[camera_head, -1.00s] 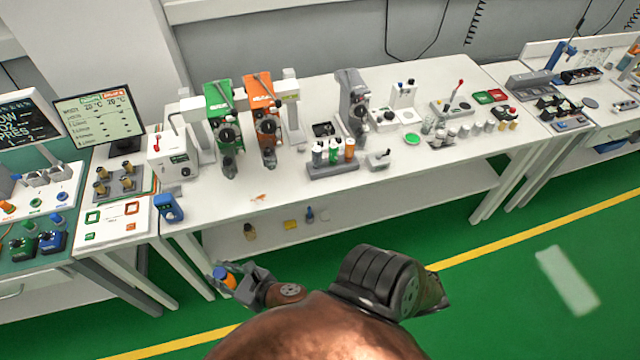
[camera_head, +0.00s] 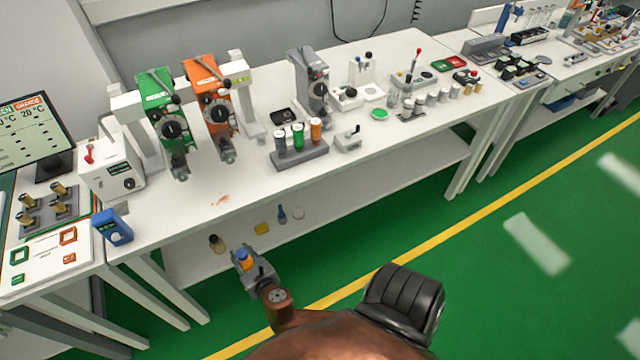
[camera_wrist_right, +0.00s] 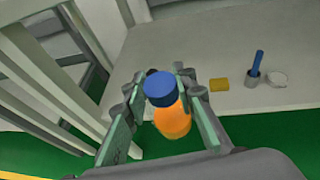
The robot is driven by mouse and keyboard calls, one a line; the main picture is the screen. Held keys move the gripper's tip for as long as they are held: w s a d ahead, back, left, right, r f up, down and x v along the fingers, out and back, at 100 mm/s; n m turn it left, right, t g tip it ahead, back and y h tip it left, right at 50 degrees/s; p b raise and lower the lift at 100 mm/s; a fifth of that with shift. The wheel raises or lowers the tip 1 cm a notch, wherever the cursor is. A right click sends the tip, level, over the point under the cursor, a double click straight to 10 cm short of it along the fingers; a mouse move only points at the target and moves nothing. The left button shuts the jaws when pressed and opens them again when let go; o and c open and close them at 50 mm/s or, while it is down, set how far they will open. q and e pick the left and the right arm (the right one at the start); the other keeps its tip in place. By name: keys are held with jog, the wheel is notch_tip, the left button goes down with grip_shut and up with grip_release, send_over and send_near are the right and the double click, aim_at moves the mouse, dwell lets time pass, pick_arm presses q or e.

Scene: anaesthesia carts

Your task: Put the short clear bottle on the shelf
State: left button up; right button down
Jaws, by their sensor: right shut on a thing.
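My right gripper (camera_head: 243,261) is shut on a short bottle with a blue cap and orange body, which shows clearly in the right wrist view (camera_wrist_right: 172,118). The bottle looks orange rather than clear. Its cap points up toward the shelf side in the wrist view, between the two fingers (camera_wrist_right: 160,90). The white shelf (camera_head: 330,205) is the low board under the bench; it also shows in the wrist view (camera_wrist_right: 215,45). The gripper is in front of the shelf's left part, apart from it as far as I can tell. My left gripper is out of view.
On the shelf stand a dark brownish bottle (camera_head: 216,243), a yellow block (camera_head: 261,229), a blue slim item (camera_head: 282,214) and a pale round dish (camera_head: 298,213). White bench legs (camera_head: 160,295) stand left of the gripper. The shelf's right part is bare.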

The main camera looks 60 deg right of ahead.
pick_arm(q)
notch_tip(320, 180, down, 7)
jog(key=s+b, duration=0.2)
jog(key=b, duration=0.4)
pick_arm(e)
jog(key=w+d+f+m+g+h, duration=0.1)
jog(key=w+d+f, duration=0.1)
jog(key=f, duration=0.5)
jog(key=w+d+f+m+h, duration=0.1)
jog(key=w+d+f, duration=0.1)
jog(key=f, duration=0.6)
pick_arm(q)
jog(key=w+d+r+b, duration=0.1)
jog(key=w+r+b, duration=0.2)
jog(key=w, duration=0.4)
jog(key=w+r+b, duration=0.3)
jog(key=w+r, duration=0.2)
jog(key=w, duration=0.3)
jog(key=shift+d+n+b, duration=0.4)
pick_arm(e)
jog(key=w+r+x, duration=0.1)
jog(key=r+x, duration=0.2)
jog(key=x, duration=1.4)
jog(key=shift+d, duration=0.45)
jog(key=shift+w+r, duration=0.1)
jog(key=shift+r, duration=0.05)
